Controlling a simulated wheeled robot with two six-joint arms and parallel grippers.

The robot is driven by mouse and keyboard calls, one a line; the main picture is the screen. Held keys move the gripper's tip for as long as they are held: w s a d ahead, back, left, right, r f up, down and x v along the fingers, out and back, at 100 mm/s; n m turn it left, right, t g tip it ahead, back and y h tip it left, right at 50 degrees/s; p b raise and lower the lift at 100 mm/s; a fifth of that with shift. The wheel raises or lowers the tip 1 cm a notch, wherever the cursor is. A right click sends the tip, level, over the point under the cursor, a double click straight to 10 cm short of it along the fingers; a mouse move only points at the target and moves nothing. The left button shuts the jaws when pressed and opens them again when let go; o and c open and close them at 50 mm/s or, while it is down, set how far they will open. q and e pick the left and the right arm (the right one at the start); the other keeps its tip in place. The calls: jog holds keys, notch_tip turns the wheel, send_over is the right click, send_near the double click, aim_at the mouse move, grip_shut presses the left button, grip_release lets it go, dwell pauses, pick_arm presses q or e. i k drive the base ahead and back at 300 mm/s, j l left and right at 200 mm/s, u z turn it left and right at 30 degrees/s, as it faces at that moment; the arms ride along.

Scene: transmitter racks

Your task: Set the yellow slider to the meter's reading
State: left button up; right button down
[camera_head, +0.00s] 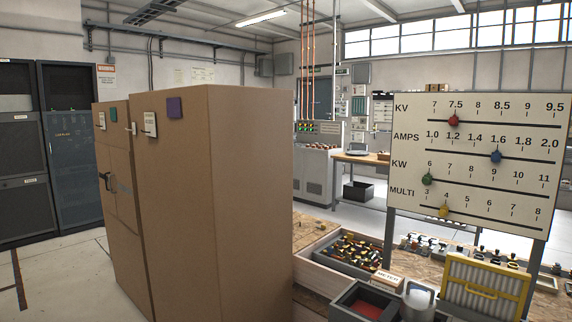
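The yellow slider (444,210) sits on the lowest track of the white scale board (480,150), the row marked MULTI. It stands at about the 4 mark on a scale from 3 to 8. Above it, a red slider (454,120) is near 7.5 on the KV row. A blue slider (496,156) is near 1.6 on AMPS, and a green slider (428,179) is near 6 on KW. I cannot make out a meter dial or its reading. Neither of my grippers is in view.
Tall brown cabinets (250,190) fill the left middle. Below the board are a tray of small parts (354,252), a grey bin with something red (364,305), a metal can (418,301) and a yellow-framed filter (484,287). Floor is clear at far left.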

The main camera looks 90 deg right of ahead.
aim_at(444, 210)
jog(key=z, duration=3.85)
